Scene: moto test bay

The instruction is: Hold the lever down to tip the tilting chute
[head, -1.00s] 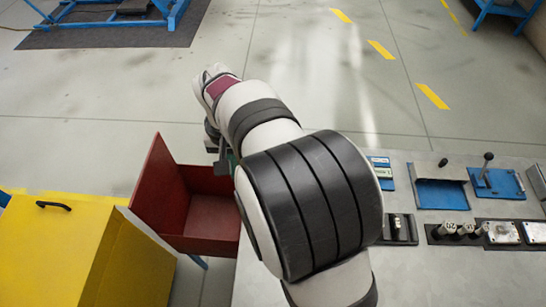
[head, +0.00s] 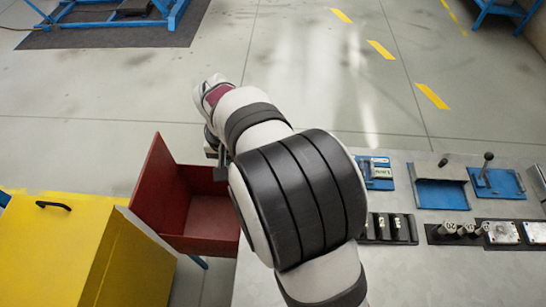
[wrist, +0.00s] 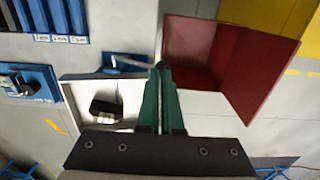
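In the wrist view my gripper (wrist: 161,68) points away with its two green fingers together and nothing visible between them. In the head view my arm hides the chute, the lever and the fingertips.
An open red bin (head: 150,195) stands left of my arm, also at upper right in the wrist view (wrist: 230,60). A yellow box (head: 80,250) stands beside it. The grey bench (head: 410,270) at right holds blue fixtures (head: 440,194) and black holders (head: 388,228).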

